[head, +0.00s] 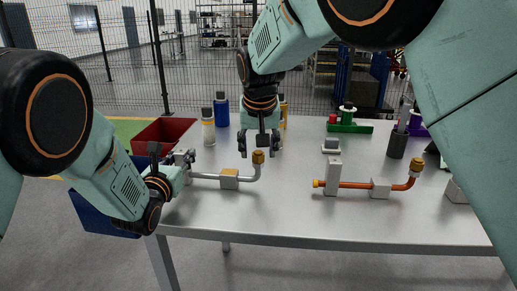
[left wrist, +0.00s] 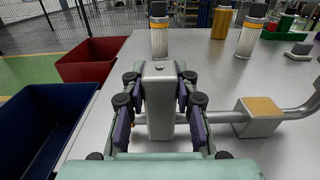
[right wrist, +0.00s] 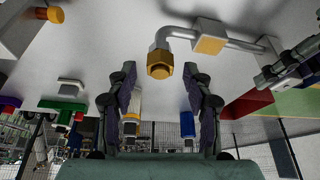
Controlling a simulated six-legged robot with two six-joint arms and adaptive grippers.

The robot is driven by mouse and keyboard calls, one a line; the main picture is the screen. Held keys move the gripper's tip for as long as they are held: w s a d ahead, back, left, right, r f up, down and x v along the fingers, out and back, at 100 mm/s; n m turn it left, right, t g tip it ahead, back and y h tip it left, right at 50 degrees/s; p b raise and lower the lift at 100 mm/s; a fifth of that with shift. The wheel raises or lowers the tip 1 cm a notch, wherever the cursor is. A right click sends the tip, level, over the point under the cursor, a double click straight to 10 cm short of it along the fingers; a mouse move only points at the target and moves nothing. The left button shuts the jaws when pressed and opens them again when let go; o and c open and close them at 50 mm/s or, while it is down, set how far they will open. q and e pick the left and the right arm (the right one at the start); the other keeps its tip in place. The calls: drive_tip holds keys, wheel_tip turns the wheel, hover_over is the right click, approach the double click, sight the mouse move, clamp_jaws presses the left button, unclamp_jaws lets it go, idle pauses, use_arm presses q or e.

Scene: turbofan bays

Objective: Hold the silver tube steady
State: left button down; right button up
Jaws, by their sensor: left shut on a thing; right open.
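The silver tube (head: 205,177) runs level above the table through a grey block with a tan top (head: 229,179). It bends up at its right end to a brass nut (head: 258,157), also in the right wrist view (right wrist: 160,64). My left gripper (head: 186,160) is shut on an upright grey post (left wrist: 160,105) at the tube's left end; its fingers (left wrist: 160,110) lie on both sides of the post. My right gripper (head: 264,150) is open, pointing down near the brass nut. In the right wrist view the nut shows between its fingers (right wrist: 163,85), with nothing gripped.
A copper tube (head: 350,184) on similar supports lies to the right. Red (head: 165,135) and blue (head: 95,215) bins are at the left edge. Bottles, including a blue one (head: 221,112), stand behind, with a green tray (head: 350,127) further right. The table front (head: 290,220) is clear.

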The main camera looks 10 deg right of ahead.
sight(259, 155)
wheel_tip(259, 155, up, 10)
drive_tip(key=shift+f, duration=0.25)
drive_tip(key=shift+f, duration=0.1)
